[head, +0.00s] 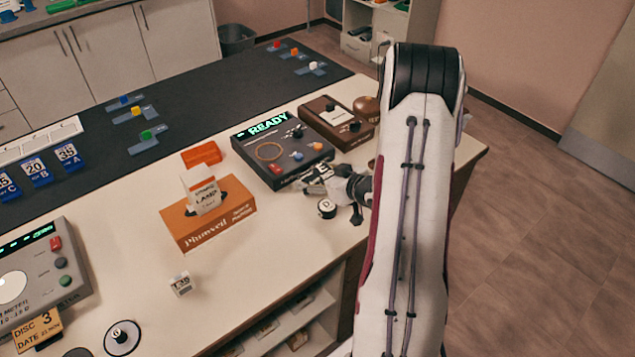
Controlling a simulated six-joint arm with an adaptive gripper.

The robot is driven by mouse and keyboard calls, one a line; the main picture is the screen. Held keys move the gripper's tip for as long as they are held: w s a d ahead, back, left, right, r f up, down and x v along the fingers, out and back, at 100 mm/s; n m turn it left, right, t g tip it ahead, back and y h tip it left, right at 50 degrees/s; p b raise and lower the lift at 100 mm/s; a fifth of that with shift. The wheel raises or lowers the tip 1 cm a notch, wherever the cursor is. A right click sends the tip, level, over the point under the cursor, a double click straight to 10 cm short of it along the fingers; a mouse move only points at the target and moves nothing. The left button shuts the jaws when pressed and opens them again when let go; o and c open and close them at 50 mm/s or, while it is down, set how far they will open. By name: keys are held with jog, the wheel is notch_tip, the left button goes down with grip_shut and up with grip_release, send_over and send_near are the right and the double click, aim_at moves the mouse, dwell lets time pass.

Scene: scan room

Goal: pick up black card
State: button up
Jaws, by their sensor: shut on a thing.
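My gripper (328,186) is low over the front right part of the white counter, beside the black box with the lit READY display (283,147). It is shut on a small dark card with white lettering, the black card (319,172), at the front right corner of that box. The gripper's fingers and wrist hide part of the card. I cannot tell whether the card touches the counter or the box.
A round knob marked D (327,208) stands just in front of my gripper. A brown box (340,122) is behind it. An orange lamp carton (208,214), a red-orange block (201,154) and a small 135 box (181,284) stand to the left. The counter's front edge is close.

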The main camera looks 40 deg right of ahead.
aim_at(318, 175)
jog(key=shift+r, duration=0.1)
jog(key=shift+r, duration=4.9)
